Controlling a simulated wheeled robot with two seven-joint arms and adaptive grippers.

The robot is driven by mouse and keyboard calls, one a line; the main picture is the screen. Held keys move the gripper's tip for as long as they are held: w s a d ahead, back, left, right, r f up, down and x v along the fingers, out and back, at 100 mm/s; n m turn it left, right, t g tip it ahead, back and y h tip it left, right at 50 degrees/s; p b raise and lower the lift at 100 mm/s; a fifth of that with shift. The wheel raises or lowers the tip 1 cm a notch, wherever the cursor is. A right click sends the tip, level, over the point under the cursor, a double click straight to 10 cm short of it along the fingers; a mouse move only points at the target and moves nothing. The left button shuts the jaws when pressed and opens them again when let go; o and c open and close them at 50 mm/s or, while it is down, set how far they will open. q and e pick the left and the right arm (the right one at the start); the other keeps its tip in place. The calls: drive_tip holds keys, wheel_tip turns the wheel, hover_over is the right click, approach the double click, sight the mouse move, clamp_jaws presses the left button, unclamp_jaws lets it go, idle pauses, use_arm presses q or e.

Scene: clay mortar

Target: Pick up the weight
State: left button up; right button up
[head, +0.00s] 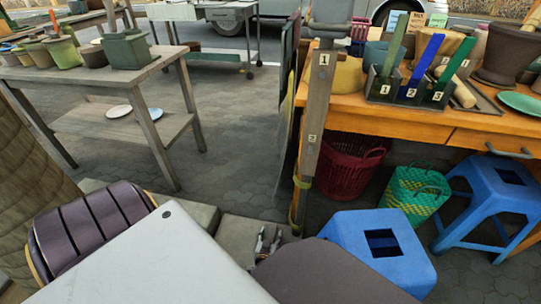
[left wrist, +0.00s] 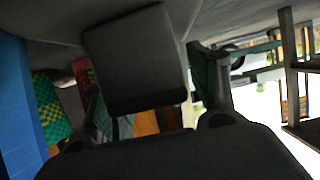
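I cannot pick out the weight for certain. A grey block (head: 332,11) sits at the top edge of the head view, by the upper end of a wooden post (head: 315,125), and its top is cut off. My left gripper (head: 267,239) is low in the head view, in front of pale stone blocks, with its fingers apart. In the left wrist view a dark grey slab (left wrist: 137,60) shows beyond the gripper, between the spread fingers; I see no finger closed on it. My right gripper is not in view.
An orange workbench (head: 400,111) with tools and pots stands right. A blue stool (head: 378,250), a red basket (head: 347,165) and a green basket (head: 412,193) are close by. A grey table (head: 150,72) with pots is left. Open paving (head: 235,120) lies between.

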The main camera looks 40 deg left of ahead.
use_arm(q)
clamp_jaws()
drive_tip(key=shift+w+r, duration=0.15)
drive_tip(key=shift+w, duration=0.05)
idle(0.3)
drive_tip(key=shift+r, duration=0.15)
